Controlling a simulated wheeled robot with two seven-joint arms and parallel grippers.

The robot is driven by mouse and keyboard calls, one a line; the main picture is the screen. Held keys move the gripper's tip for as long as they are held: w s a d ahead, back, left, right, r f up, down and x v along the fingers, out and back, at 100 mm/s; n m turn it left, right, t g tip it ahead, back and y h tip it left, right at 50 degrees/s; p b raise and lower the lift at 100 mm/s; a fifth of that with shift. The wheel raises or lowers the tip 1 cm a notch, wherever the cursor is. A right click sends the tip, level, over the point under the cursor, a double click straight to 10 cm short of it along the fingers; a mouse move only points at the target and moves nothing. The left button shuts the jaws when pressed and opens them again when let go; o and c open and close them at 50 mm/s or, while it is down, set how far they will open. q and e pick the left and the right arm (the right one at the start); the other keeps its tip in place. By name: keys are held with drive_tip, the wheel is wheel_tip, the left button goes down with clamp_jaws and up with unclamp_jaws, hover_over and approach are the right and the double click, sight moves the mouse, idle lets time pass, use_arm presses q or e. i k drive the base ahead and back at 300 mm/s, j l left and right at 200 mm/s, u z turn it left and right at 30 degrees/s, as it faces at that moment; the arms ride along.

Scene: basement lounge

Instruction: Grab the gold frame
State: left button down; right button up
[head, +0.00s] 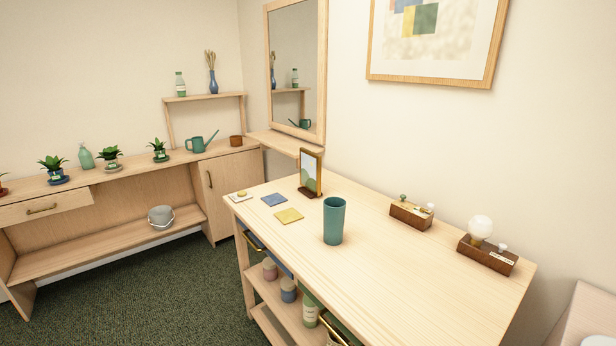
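A small gold frame (311,172) stands upright on a brown base near the far left end of the light wood table (405,274). It holds a picture with green shapes on a pale ground. A teal cup (334,220) stands on the table in front of it and to its right, apart from it. Neither of my grippers shows in the head view.
Two brown boxes (411,215) (487,256) sit along the wall side. A mirror (297,75) hangs behind. Green carpet (150,290) lies open at left.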

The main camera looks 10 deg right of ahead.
sight(310, 162)
drive_tip(key=i+j+u, duration=0.15)
drive_tip(key=j+u, duration=0.15)
drive_tip(key=i+j+u, duration=0.25)
drive_tip(key=j, duration=0.2)
drive_tip(key=i+j+u, duration=0.25)
drive_tip(key=i, duration=0.55)
drive_tip(key=i+j+u, duration=0.1)
drive_tip(key=i+u, duration=0.15)
drive_tip(key=i, duration=0.6)
drive_tip(key=i+z, duration=0.3)
drive_tip(key=i, duration=0.25)
drive_tip(key=i+j+z, duration=0.1)
drive_tip(key=i+z, duration=0.2)
drive_tip(key=i, duration=0.2)
drive_tip(key=i+j+z, duration=0.3)
drive_tip(key=i, duration=0.25)
drive_tip(key=i+j+z, duration=0.35)
drive_tip(key=i, duration=0.15)
